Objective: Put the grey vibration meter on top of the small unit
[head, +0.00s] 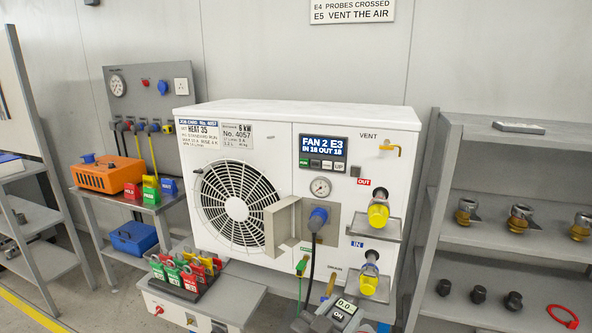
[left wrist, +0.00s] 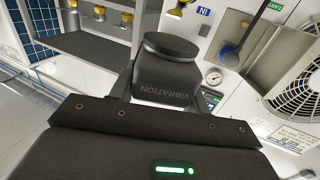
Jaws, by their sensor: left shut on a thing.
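The grey vibration meter (head: 346,307) is low in the middle of the head view, with "0.0" and "ON" on its face. In the left wrist view the meter (left wrist: 165,88) shows the word "VIBRATION" and a dark round disc at its far end. My left gripper (head: 319,323) is shut on it and holds it in front of the white unit's lower right part. The white unit (head: 270,141) is marked "6 kW" and "No. 4057"; it is the only such unit in view. Its flat top (head: 300,111) is bare. My right gripper is not in view.
Valves with yellow caps (head: 378,214) stick out of the unit's front right, and a bracket (head: 283,222) stands before the fan. A rack of padlocks (head: 186,277) is at lower left. An orange case (head: 107,175) sits on the left bench. Grey shelves (head: 525,240) stand right.

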